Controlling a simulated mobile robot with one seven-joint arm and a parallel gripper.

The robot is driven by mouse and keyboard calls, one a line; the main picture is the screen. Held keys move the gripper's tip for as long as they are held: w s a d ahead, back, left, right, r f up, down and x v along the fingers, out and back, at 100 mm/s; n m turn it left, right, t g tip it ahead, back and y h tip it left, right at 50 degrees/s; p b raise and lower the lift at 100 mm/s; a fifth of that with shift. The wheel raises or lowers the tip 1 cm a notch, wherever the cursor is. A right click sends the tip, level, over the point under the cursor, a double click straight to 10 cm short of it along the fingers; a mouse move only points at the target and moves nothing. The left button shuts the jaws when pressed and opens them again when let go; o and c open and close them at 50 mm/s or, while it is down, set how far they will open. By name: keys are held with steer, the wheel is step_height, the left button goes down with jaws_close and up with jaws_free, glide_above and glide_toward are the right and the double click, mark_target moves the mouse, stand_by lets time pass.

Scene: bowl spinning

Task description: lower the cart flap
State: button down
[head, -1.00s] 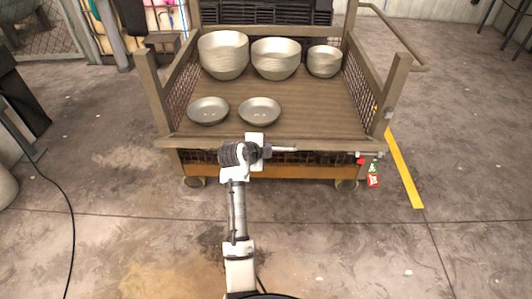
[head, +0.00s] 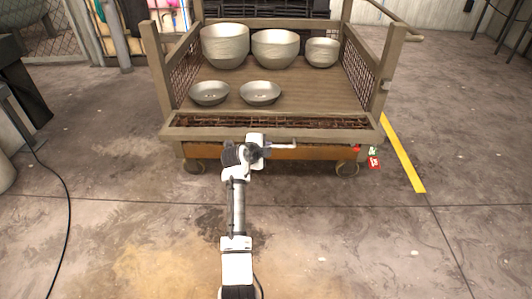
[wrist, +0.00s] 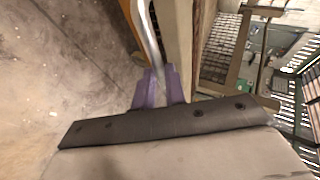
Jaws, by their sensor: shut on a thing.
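The cart (head: 190,27) stands ahead with its open front toward me. Its front flap (head: 300,133) is a long brown bar with rusty mesh along it. The flap leans outward, and its mesh shows between the bar and the cart bed. A thin pale metal handle rod (head: 284,146) runs along the outside of the flap. My gripper (head: 264,149) is at this rod, a little left of the cart's middle. In the wrist view the purple fingers (wrist: 158,84) are shut around the metal rod (wrist: 149,35). The orange lower frame (head: 300,154) is under the flap.
Several bowls stand on the cart: big ones (head: 225,50) at the back and shallow ones (head: 260,91) in front. A red tag (head: 374,162) hangs at the right front corner. Wheels (head: 347,168) are below. A yellow floor line (head: 403,155) lies right. Near floor is mostly open.

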steer(key=shift+s+f+b, duration=0.1)
steer(key=shift+f+b, duration=0.2)
steer(key=shift+f, duration=0.15)
steer(key=shift+s+f, duration=0.1)
steer(key=shift+f, duration=0.2)
steer(key=c, duration=1.5)
jaws_free()
steer(key=shift+o, duration=0.2)
steer(key=shift+r, duration=0.2)
